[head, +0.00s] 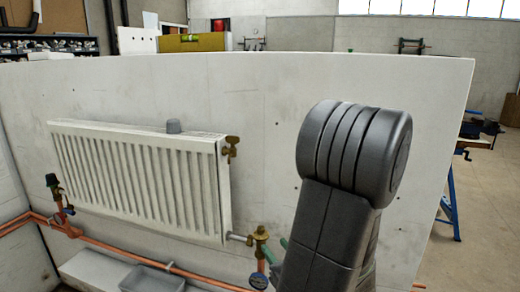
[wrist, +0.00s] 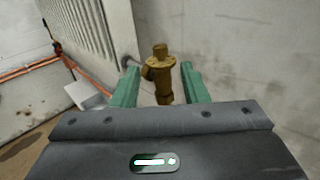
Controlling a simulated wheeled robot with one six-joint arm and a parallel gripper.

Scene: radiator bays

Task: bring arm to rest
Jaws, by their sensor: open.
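My gripper (wrist: 160,92) shows in the wrist view with two green fingers spread apart and nothing held between them. A brass valve (wrist: 162,72) at the radiator's lower right corner shows between the fingers, with no contact that I can make out. In the head view the same brass valve (head: 261,242) sits on the pipe end, just left of my arm. My dark grey arm link (head: 345,190) stands large in front of the wall. Most of my gripper is hidden behind it, with only a bit of green showing by the valve.
A white radiator (head: 140,180) hangs on a pale partition wall (head: 430,100). Copper pipes (head: 120,243) run below, above a grey tray (head: 152,278). Open floor (head: 490,210) and a blue stand (head: 451,205) lie to the right.

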